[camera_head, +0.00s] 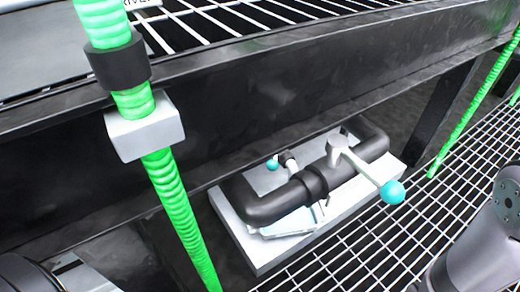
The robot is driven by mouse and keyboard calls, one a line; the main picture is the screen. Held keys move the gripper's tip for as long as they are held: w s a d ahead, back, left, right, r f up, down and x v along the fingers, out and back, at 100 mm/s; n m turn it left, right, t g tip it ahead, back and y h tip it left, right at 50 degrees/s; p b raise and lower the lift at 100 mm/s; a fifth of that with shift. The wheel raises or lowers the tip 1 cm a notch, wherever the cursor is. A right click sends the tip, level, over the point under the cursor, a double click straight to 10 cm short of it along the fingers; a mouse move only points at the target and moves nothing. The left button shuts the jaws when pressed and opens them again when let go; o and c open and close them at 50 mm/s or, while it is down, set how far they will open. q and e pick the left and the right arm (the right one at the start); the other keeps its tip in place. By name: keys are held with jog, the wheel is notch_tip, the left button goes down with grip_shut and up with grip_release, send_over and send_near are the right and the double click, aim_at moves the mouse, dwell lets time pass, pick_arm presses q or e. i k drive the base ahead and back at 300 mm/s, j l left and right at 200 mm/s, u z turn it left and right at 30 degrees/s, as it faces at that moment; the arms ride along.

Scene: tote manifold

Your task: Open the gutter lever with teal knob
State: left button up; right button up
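A black pipe manifold (265,207) sits low under the dark beam, on a light grey base (262,255). A grey lever (364,168) comes off a valve on its right half and slants down to the right. It ends in a round teal knob (392,192) that stands out over the grating. A second, smaller teal knob (272,164) shows behind the pipe, beside a short light-coloured handle (290,164). Neither gripper shows. A grey arm link of mine (485,245) is at the lower right, well apart from the knob. Dark parts, probably mine, are at the lower left.
A dark beam (250,105) crosses above the manifold, with a wire rack (215,25) over it. A ribbed green hose (178,205) with a grey block (145,127) hangs at left. Another green hose (468,115) is at right. Open grating (440,200) lies in front.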

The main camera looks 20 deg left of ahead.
aim_at(272, 165)
jog(key=k+u, duration=0.55)
jog(key=k+l, duration=0.1)
jog(key=l, duration=0.25)
jog(key=k+l, duration=0.1)
jog(key=l, duration=0.3)
jog(key=k+l, duration=0.15)
jog(key=l, duration=0.2)
jog(key=u, duration=0.05)
